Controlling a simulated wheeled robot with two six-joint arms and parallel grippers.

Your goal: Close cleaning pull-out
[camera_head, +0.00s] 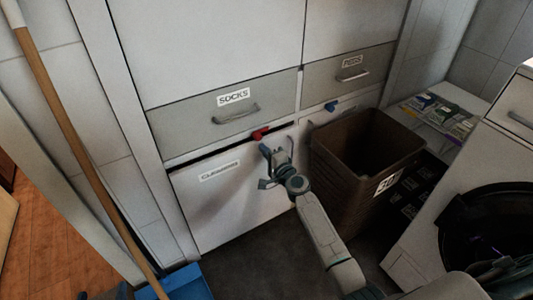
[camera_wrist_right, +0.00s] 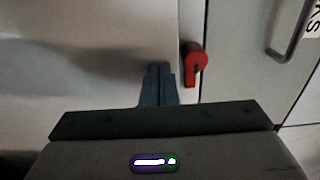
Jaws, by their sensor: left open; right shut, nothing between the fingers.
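The cleaning pull-out (camera_head: 215,205) is a white lower front with a label reading like "CLEANING" (camera_head: 220,171). A dark gap runs along its top edge below the socks drawer, so it stands slightly out. A red handle (camera_head: 260,133) sits at its top right corner; it also shows in the right wrist view (camera_wrist_right: 195,64). My right gripper (camera_head: 265,150) is shut and empty at the right part of the front, just below the red handle. Its closed fingers (camera_wrist_right: 157,68) point at the white panel; contact is unclear. My left gripper (camera_head: 103,293) is open at the bottom left edge, mostly cut off.
The socks drawer (camera_head: 190,124) and another grey drawer (camera_head: 350,76) above are shut. A brown bin (camera_head: 345,175) stands right of the pull-out. A wooden pole (camera_head: 70,135) and a blue dustpan-like thing (camera_head: 185,284) are at the left. Dark floor (camera_head: 255,255) lies in front.

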